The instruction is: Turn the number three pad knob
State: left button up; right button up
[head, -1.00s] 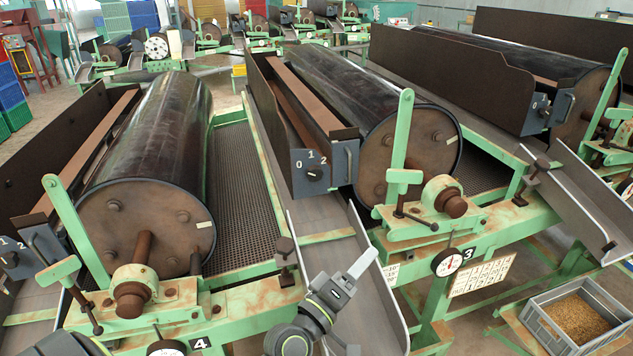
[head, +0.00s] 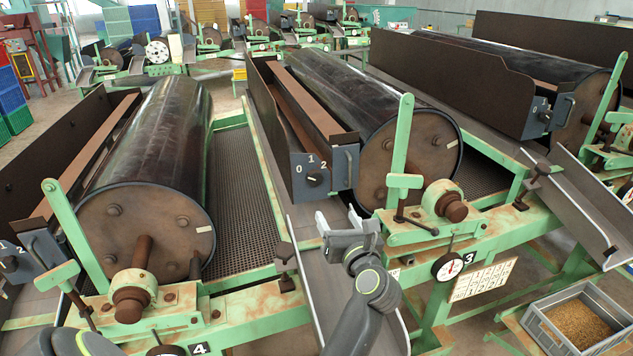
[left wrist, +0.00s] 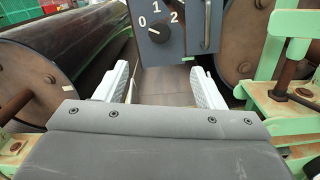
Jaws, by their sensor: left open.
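The number three pad knob (head: 316,180) is a small black dial on a dark grey plate (head: 299,191) marked 0, 1, 2. The plate is at the front end of the middle drum sorter, whose frame bears a 3 (head: 468,257). In the left wrist view the knob (left wrist: 158,33) is straight ahead, beyond the fingertips. My left gripper (head: 343,222) is open and empty, below and in front of the plate, apart from the knob. Its two white fingers (left wrist: 158,76) are spread. My right gripper is not in view.
A vertical handle (head: 347,168) stands right of the knob plate. The number three drum (head: 405,160), a green upright lever (head: 401,140) and a round dial (head: 448,266) are to the right. The number four sorter's drum (head: 145,225) is on the left. A metal chute (head: 325,270) lies below the gripper.

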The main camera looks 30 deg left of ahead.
aim_at(316, 180)
pick_arm(q)
jog(key=p+x, duration=0.1)
jog(key=x, duration=1.6)
jog(key=shift+p, duration=0.4)
jog(key=shift+c, duration=0.2)
jog(key=c, duration=0.9)
